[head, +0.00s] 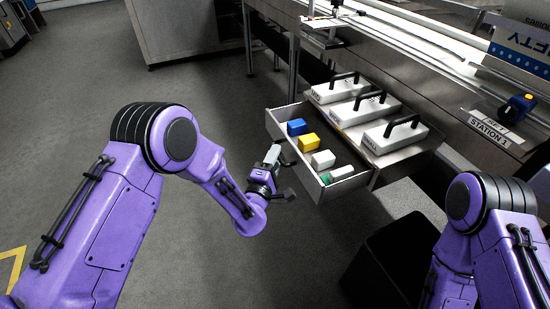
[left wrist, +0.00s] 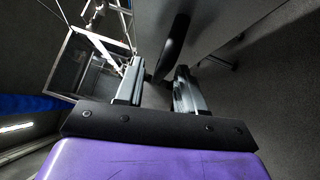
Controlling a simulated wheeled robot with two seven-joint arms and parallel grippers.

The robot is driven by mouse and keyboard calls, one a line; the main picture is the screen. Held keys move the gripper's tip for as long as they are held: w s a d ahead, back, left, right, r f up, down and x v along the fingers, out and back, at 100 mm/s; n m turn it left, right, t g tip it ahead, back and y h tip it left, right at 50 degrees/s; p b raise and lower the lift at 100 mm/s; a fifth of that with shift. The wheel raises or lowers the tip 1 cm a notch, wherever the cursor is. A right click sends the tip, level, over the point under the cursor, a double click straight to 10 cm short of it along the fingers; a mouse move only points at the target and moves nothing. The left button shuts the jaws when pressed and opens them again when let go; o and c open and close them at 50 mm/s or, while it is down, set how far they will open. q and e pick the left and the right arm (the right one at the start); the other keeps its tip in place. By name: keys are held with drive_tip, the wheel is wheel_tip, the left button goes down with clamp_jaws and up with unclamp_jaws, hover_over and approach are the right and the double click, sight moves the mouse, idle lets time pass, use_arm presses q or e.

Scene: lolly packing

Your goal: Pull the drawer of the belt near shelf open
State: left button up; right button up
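The drawer (head: 312,183) of the shelf beside the belt stands pulled out, its inside showing. It holds a blue block (head: 297,127), a yellow block (head: 308,142), a white block (head: 323,159) and a green-and-white item (head: 338,174). My left gripper (head: 277,152) is just outside the drawer's front panel. In the left wrist view, the dark curved handle (left wrist: 174,42) lies in line with the gap between its spread fingers (left wrist: 159,75), with room on both sides. No grip on it is visible. My right gripper is out of view.
White cases with black handles (head: 362,106) sit on the shelf behind the drawer. A dark bin (head: 385,265) stands at the lower right of it. The belt (head: 400,40) runs behind. The grey floor (head: 225,90) to the left is clear.

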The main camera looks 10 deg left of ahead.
use_arm(q)
drive_tip(key=v, duration=1)
drive_tip(key=shift+s, duration=0.3)
